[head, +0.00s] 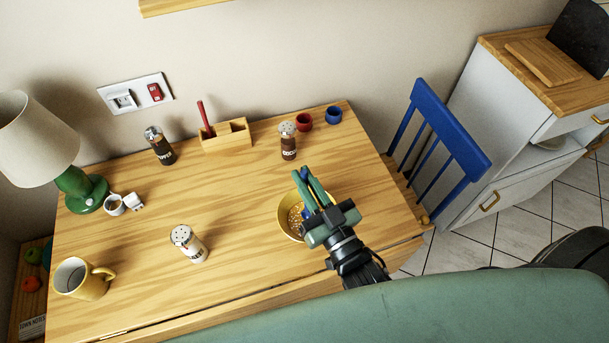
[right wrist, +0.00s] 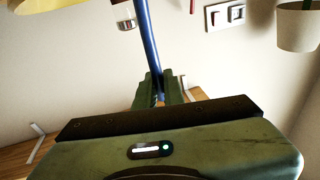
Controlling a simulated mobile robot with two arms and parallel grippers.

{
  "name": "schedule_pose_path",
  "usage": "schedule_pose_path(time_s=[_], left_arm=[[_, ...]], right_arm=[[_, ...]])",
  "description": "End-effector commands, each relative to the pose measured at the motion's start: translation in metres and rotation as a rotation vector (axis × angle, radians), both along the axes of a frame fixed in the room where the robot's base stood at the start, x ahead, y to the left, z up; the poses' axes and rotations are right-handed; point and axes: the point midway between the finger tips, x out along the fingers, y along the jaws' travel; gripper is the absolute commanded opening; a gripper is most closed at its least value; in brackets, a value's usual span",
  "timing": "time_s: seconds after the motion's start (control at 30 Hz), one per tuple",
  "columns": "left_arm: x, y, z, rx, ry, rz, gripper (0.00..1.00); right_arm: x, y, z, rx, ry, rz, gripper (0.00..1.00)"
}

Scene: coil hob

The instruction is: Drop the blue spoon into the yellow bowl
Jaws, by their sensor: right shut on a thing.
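The yellow bowl (head: 284,222) stands near the table's front right edge, with small pale yellow pieces in it. My right gripper (head: 303,173) is above the bowl and covers its right side. It is shut on the blue spoon (right wrist: 142,38), whose long blue shaft shows between the fingers in the right wrist view. In the head view only a small blue part shows beside the fingers; the rest of the spoon is hidden. I cannot tell whether the spoon touches the bowl. My left gripper is not in view.
The wooden table (head: 240,200) holds a white-topped shaker (head: 190,245), a yellow mug (head: 80,278), a green lamp (head: 75,185), a pepper shaker (head: 160,147), a brown shaker (head: 288,142), a wooden box (head: 227,140), red (head: 304,122) and blue (head: 333,115) cups. A blue chair (head: 443,140) stands right.

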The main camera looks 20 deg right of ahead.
Motion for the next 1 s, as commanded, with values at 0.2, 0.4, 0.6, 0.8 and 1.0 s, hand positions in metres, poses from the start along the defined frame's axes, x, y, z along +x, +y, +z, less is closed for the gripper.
schedule_pose_path(time_s=[0.2, 0.4, 0.6, 0.8, 1.0], left_arm=[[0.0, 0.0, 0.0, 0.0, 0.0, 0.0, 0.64], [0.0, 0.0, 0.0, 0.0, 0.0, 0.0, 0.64], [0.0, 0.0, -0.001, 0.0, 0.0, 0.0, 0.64], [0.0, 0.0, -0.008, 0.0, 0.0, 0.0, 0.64], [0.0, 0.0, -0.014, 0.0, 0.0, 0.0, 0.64]], right_arm=[[0.0, 0.0, 0.0, 0.0, 0.0, 0.0, 0.26], [0.0, 0.0, 0.0, 0.001, 0.0, 0.0, 0.35], [-0.003, -0.001, -0.001, 0.001, 0.002, 0.0, 0.35], [-0.03, -0.006, -0.008, 0.001, 0.005, 0.001, 0.35], [-0.061, -0.013, -0.012, 0.001, 0.004, 0.001, 0.35]])
